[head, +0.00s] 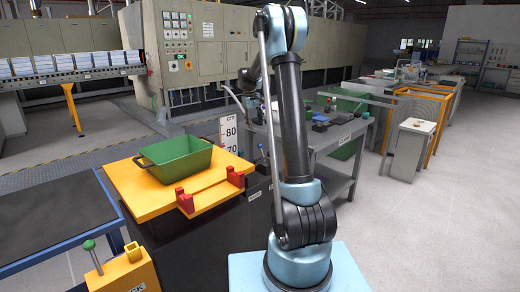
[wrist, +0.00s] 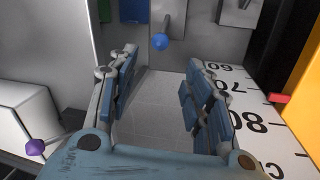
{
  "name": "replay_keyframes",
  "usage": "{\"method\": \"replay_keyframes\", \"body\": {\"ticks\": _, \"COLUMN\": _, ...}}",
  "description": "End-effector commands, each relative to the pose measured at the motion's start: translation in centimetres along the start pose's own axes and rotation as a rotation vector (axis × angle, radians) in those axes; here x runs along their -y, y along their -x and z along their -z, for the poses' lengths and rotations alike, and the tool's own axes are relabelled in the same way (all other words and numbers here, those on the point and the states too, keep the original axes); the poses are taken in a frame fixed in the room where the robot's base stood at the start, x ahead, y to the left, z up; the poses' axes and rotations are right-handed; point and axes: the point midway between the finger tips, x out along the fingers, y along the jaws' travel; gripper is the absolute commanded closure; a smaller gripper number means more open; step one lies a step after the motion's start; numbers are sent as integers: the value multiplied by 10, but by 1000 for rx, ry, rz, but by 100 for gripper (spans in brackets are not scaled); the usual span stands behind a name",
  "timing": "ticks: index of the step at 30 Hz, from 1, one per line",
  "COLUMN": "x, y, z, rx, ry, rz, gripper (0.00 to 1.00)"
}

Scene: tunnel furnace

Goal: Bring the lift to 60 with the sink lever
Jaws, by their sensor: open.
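In the wrist view my gripper (wrist: 162,62) is open and empty, its blue-padded fingers spread. A lever with a blue ball knob (wrist: 160,41) shows between and beyond the fingertips; I see no contact. A second knob, purple (wrist: 36,146), is at the lower left. No readable label shows which is the sink lever. The white scale (wrist: 240,105) appears upside down at right, with 60, 70 and 80. In the head view the lift's yellow platform (head: 120,184) carries a green bin (head: 180,165).
A yellow box (head: 125,272) with a green-knobbed lever (head: 89,246) stands at front left. A grey bench (head: 335,140) is right of the lift. A dark-topped table (head: 45,215) is at left. Open floor lies at the right.

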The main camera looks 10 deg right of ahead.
Motion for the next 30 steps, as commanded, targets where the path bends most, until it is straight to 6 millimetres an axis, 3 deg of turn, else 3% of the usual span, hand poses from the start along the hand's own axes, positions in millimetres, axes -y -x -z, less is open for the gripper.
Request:
{"method": "replay_keyframes", "body": {"ticks": 18, "x": 0, "y": -109, "z": 0, "rx": 0, "ry": -1, "rz": 0, "gripper": 54}}
{"method": "replay_keyframes", "body": {"ticks": 24, "x": 0, "y": -135, "z": 0, "rx": 0, "ry": -1, "rz": 0, "gripper": 54}}
{"method": "replay_keyframes", "body": {"ticks": 30, "x": 0, "y": -147, "z": 0, "rx": 0, "ry": -1, "rz": 0, "gripper": 54}}
